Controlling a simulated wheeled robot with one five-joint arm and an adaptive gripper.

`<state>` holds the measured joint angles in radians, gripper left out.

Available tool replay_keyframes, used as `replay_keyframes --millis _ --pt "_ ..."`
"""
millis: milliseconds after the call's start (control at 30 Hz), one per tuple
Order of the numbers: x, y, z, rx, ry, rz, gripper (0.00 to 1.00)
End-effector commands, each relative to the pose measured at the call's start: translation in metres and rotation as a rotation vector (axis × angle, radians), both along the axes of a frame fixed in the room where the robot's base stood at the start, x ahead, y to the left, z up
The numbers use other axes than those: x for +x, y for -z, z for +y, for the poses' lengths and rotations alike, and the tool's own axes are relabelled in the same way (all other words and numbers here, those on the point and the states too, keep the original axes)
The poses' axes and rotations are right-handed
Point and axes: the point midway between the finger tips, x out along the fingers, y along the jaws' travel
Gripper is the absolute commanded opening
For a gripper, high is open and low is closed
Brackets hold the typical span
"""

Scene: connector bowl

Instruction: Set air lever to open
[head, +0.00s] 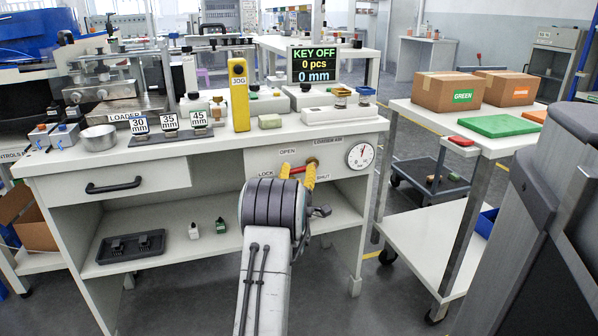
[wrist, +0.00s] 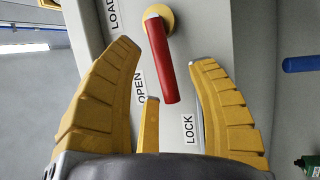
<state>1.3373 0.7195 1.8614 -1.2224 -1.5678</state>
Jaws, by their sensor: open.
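The air lever is a red handle (wrist: 162,60) on a yellow round pivot (wrist: 157,18), on the bench's front panel. In the wrist view it points down, its free end between the OPEN label (wrist: 139,88) and the LOCK label (wrist: 188,130), slightly nearer LOCK. My gripper (wrist: 165,56) is open, with one yellow finger on each side of the handle and visible gaps to both. In the head view the red handle (head: 298,170) shows between the yellow fingertips and points left from its pivot. The SHUT label (head: 323,176) is at lower right.
A round gauge (head: 360,156) sits right of the lever on the panel. Above on the bench are a yellow JOG post (head: 238,95) and a display (head: 313,65) reading KEY OFF. A drawer handle (head: 113,186) is at left. A side table (head: 400,104) with boxes stands right.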

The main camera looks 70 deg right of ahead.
Motion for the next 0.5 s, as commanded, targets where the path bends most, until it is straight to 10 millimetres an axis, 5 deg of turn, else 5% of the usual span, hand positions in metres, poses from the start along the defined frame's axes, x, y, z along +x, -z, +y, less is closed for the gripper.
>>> replay_keyframes --millis 500 --pt "0.005 -0.005 -0.021 0.0 0.0 -0.001 0.52"
